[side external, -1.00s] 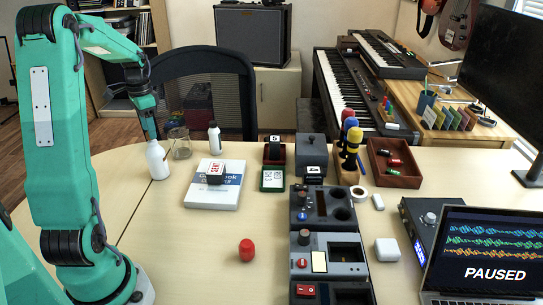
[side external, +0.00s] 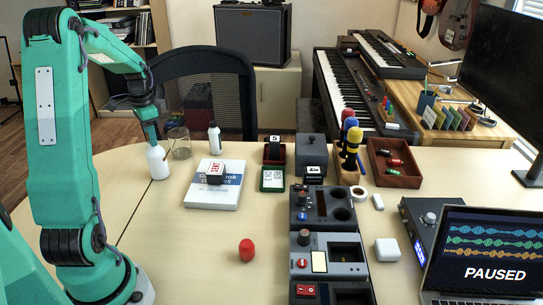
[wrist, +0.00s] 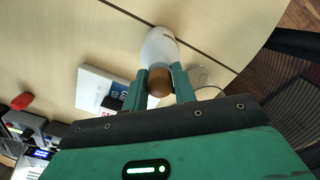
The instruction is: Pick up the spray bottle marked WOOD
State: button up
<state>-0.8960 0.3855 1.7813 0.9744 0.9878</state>
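A white bottle with a rounded shoulder (side external: 158,163) stands at the left of the table; no WOOD marking is legible on it. In the wrist view its white body (wrist: 160,46) shows beyond my fingers, with its brown top (wrist: 160,82) between them. My gripper (wrist: 160,72) points down over this bottle, with one finger on each side of the top. The fingers look spread around it; whether they touch it is hard to tell. A second, smaller white bottle with a dark cap (side external: 214,138) stands farther back, right of it.
A clear glass jar (side external: 180,144) stands close behind the bottle, to its right. A white book (side external: 213,190) with a small box on it lies to the right. A red object (side external: 246,250) stands nearer the front. The table's front left is clear.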

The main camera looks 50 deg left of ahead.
grip_shut()
jog(key=shift+r, duration=0.25)
jog(key=shift+r, duration=1.85)
jog(key=w+d+r, duration=0.4)
jog(key=d+r, duration=0.3)
jog(key=d, duration=0.4)
